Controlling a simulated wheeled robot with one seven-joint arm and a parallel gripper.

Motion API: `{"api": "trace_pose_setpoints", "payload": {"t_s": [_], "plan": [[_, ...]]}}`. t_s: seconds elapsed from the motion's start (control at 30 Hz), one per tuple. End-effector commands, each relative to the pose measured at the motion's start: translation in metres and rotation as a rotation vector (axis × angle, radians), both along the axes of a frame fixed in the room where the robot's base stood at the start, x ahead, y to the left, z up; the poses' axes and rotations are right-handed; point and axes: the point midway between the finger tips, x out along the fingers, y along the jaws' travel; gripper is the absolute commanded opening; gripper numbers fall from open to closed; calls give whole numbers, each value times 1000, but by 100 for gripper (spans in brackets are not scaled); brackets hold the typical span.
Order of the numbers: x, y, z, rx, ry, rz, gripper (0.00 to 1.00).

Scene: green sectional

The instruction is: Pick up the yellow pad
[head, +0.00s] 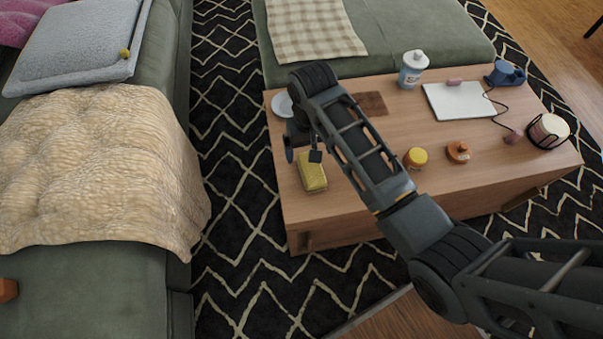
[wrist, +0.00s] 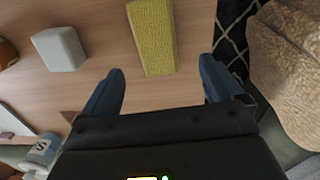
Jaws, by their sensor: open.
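The yellow pad (head: 312,176) lies on the wooden coffee table near its left end. In the wrist view the yellow pad (wrist: 152,36) lies ahead of the fingertips, roughly between their lines, its long side pointing away from me. My gripper (head: 303,156) hangs over the table at the pad's far end in the head view. In the wrist view my gripper (wrist: 162,72) is open, its two dark fingers apart with nothing between them. The pad appears apart from both fingers.
On the table (head: 255,92) (head: 345,205) are a white pump bottle (head: 413,69), a yellow-lidded jar (head: 415,158), an orange object (head: 458,151) and a white plate (head: 282,105). A grey-white block (wrist: 60,49) shows left of the pad in the wrist view. Green sofas stand left and behind.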

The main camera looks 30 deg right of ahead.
Motion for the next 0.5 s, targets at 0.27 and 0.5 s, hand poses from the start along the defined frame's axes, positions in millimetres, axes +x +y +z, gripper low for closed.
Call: {"api": "trace_pose_setpoints", "payload": {"t_s": [0.27, 0.5], "plan": [[-2, 0, -26, 0, 1, 0, 94], [-8, -3, -58, 0, 2, 0, 94]]}}
